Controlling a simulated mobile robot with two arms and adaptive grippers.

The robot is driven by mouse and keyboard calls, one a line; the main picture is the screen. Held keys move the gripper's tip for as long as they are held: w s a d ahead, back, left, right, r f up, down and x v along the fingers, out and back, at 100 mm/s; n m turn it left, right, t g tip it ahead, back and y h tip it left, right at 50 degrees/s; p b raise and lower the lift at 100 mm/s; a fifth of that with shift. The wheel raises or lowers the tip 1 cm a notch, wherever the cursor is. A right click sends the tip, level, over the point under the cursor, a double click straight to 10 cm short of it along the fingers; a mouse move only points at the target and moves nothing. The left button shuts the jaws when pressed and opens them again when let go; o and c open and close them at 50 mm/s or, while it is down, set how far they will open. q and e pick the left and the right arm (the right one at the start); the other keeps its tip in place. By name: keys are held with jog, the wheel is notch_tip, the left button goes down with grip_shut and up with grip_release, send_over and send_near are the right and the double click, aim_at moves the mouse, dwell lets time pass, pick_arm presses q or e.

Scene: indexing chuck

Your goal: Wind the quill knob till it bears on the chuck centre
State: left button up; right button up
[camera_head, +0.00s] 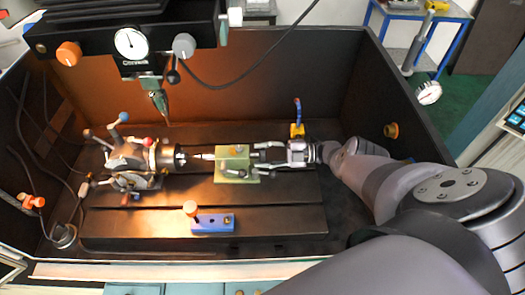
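The indexing chuck (165,157) sits at the left of the machine bed, its dark face turned right. The green tailstock (236,165) stands to its right. Its thin pale quill (204,157) points left at the chuck centre; the tip is close to the face, and I cannot tell whether they touch. My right gripper (260,154) reaches in from the right, level with the tailstock's right end. Its two fingers are apart, one farther back and one nearer. The quill knob is too small and hidden to make out between them. My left gripper is out of view.
A blue block with an orange-white knob (212,222) lies on the front of the bed. A yellow-and-blue lever (297,130) stands behind my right gripper. The machine head with a dial (131,43) hangs above. Dark enclosure walls (260,75) surround the bed.

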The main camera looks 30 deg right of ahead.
jog(key=shift+o, duration=0.6)
jog(key=shift+n, duration=0.3)
jog(key=n, duration=1.2)
